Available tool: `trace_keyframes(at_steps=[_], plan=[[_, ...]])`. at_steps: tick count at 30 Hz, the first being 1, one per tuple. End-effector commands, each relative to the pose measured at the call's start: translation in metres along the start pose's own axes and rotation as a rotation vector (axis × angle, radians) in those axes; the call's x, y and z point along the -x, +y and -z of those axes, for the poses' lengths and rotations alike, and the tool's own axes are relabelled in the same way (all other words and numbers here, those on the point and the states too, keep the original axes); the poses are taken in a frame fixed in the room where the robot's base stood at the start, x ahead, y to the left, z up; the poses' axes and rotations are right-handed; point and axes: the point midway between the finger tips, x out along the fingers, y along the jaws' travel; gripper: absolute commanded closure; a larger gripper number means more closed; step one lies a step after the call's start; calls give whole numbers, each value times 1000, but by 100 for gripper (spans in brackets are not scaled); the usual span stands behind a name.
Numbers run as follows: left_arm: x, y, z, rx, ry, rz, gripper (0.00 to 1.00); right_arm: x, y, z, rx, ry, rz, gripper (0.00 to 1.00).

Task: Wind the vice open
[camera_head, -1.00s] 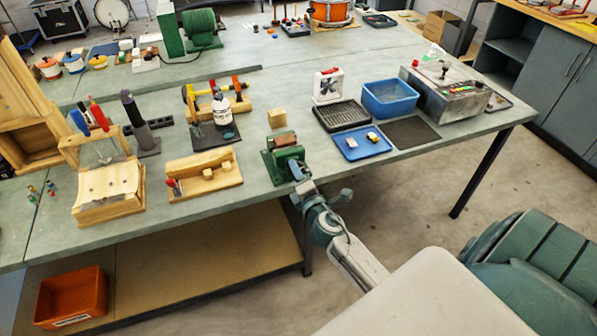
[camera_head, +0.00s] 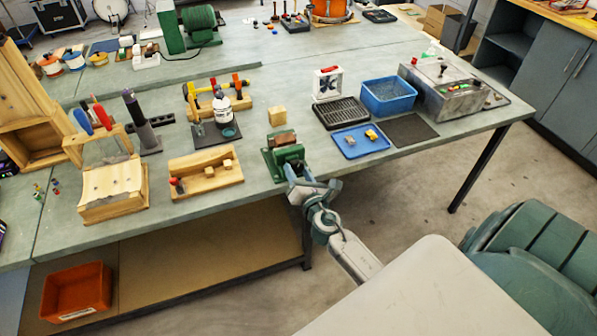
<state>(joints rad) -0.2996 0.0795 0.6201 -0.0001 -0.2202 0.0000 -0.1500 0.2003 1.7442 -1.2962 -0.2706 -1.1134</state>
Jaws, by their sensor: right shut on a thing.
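The green vice (camera_head: 287,158) stands at the front edge of the bench, with a brown block (camera_head: 282,139) at the top of its jaws. My right gripper (camera_head: 293,176) is at the vice's front, just over the bench edge, shut on the vice handle. The fingers and the vice's front hide most of the handle, and the jaw gap is too small to judge. My left gripper is not in view.
A wooden block (camera_head: 277,116) sits behind the vice. A wooden tray (camera_head: 206,173) lies to its left, and a blue tray (camera_head: 360,142) and a blue bin (camera_head: 388,97) to its right. Open floor lies in front of the bench.

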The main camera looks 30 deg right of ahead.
Motion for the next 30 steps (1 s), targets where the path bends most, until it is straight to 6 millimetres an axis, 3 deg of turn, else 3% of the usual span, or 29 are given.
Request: trace_keyframes(at_steps=[16, 17, 20, 30], plan=[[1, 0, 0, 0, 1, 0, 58, -2, 2, -4, 27, -7, -4, 77], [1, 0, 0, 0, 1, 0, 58, -2, 2, -4, 27, -7, -4, 53], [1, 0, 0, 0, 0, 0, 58, -2, 2, -3, 27, -6, -3, 33], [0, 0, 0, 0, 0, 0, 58, 2, 0, -1, 26, -2, -1, 33]])
